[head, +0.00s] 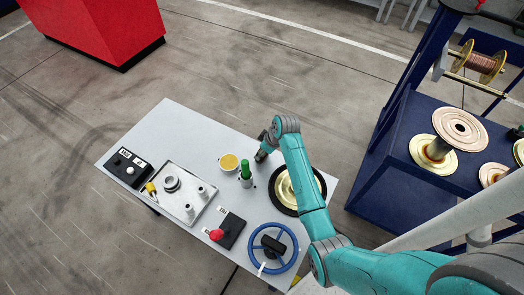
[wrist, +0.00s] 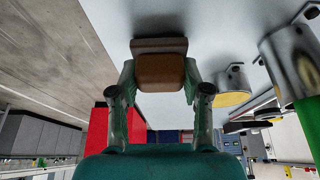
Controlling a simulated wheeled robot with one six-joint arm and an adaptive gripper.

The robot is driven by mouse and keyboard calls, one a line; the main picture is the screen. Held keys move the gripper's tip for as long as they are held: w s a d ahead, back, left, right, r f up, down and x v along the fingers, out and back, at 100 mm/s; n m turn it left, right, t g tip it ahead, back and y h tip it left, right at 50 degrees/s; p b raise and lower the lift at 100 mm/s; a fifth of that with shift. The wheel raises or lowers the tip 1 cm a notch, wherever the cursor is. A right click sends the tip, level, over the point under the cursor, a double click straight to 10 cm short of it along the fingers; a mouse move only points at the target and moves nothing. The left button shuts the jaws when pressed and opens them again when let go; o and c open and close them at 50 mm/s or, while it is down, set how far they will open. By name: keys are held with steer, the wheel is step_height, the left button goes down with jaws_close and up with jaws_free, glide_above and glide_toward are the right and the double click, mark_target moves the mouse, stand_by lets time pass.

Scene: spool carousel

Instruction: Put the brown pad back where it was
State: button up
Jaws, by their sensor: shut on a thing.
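The brown pad (wrist: 160,72) shows in the wrist view as a small brown block between my two fingers. My gripper (wrist: 160,88) is shut on it, one finger at each side. A grey-brown strip (wrist: 159,45) lies just beyond the pad against the pale table; I cannot tell whether it is part of the pad or whether the pad touches the table. In the head view my gripper (head: 262,155) is low over the far side of the grey table (head: 180,125), right of the yellow-topped cup, and the pad is hidden there.
The yellow-topped cup (head: 229,163) and a holder with a green handle (head: 245,172) stand close left of my gripper. A black-rimmed disc (head: 283,190) lies under my arm. A tray (head: 178,200), blue handwheel (head: 273,248) and red-knobbed box (head: 230,230) are nearer. The table's far left is clear.

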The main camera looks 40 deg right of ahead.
steer(key=shift+f, duration=0.1)
steer(key=o, duration=1.1)
steer(key=v, duration=1.2)
